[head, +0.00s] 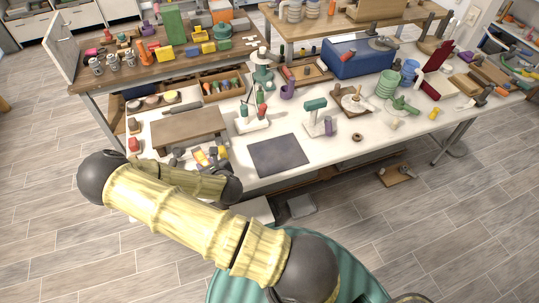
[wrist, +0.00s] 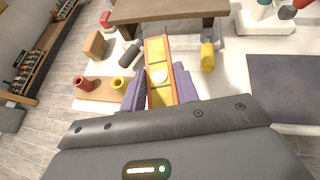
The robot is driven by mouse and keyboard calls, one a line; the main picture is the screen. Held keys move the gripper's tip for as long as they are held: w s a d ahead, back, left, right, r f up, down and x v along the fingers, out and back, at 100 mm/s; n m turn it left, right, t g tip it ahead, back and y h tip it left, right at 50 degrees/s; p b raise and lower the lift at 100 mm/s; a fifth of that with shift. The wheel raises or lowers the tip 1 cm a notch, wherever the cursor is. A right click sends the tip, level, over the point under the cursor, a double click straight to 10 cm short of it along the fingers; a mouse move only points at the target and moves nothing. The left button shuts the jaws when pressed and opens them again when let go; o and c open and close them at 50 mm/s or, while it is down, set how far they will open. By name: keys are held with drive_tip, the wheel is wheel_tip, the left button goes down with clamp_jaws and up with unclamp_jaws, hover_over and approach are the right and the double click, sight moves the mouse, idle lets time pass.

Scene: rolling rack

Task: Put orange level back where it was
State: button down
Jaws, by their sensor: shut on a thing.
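The orange level (wrist: 156,50) is a narrow orange bar with a pale yellow window. In the wrist view it stands out between the purple fingers of my gripper (wrist: 159,88), which is shut on it. In the head view my gripper (head: 205,158) is over the front left of the white workbench, in front of a low brown wooden stand (head: 185,130). The level shows there only as a small orange-yellow patch, partly hidden by my arm. I cannot tell whether the level touches the bench top.
Around the level in the wrist view are a wooden block (wrist: 95,45), a dark cylinder (wrist: 130,54), a yellow piece (wrist: 208,56), a red cup (wrist: 82,83) and a yellow cup (wrist: 118,84). A dark mat (head: 278,155) lies bare to the right. A white tool holder (head: 252,124) stands behind it.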

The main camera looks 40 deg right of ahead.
drive_tip(key=shift+d, duration=0.45)
drive_tip(key=shift+a, duration=0.15)
